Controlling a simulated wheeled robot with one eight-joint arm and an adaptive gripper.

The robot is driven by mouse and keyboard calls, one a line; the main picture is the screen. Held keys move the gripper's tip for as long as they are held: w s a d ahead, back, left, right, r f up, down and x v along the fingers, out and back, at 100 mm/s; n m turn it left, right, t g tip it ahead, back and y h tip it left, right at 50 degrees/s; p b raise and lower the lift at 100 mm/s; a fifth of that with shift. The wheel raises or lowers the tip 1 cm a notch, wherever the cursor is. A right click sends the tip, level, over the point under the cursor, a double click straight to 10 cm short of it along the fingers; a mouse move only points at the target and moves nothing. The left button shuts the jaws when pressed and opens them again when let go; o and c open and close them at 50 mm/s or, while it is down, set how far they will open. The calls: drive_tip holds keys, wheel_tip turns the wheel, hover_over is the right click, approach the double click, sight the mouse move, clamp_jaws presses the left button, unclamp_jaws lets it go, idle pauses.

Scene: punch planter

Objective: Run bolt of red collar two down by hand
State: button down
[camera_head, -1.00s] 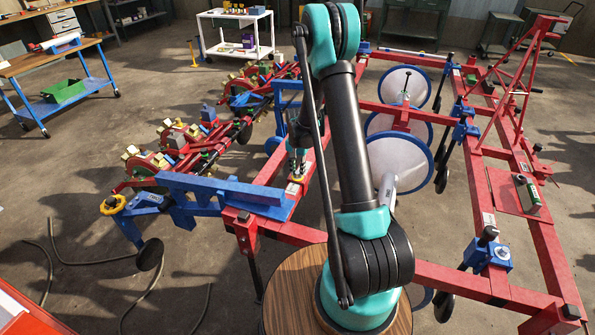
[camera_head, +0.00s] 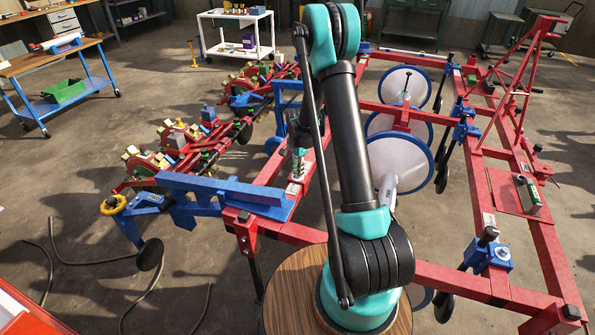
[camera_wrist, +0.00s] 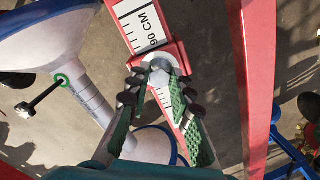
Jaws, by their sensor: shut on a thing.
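A grey, round bolt head (camera_wrist: 158,76) shows in the wrist view, at the end of the fingers. My gripper (camera_wrist: 160,88) has green-padded fingers on both sides of it and is shut on it. Just beyond it is a red collar (camera_wrist: 178,54) on a red bar with a white scale (camera_wrist: 141,22) marked 90 CM. I cannot tell the collar's number or how deep the bolt sits. In the head view my gripper (camera_head: 298,165) points down over the red bar, left of my arm, and the bolt is too small to make out.
A long red beam (camera_wrist: 259,60) runs close on the right in the wrist view. A white disc with a blue rim (camera_head: 400,160) stands right of my arm. A blue bracket (camera_head: 225,190) lies nearer, at the left. Red seeding units (camera_head: 145,163) stand further left.

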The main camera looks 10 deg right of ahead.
idle(0.3)
drive_tip(key=c, duration=1.4)
unclamp_jaws()
drive_tip(key=shift+o, duration=0.2)
drive_tip(key=shift+r, duration=0.1)
wheel_tip(320, 180, up, 12)
wheel_tip(320, 180, up, 12)
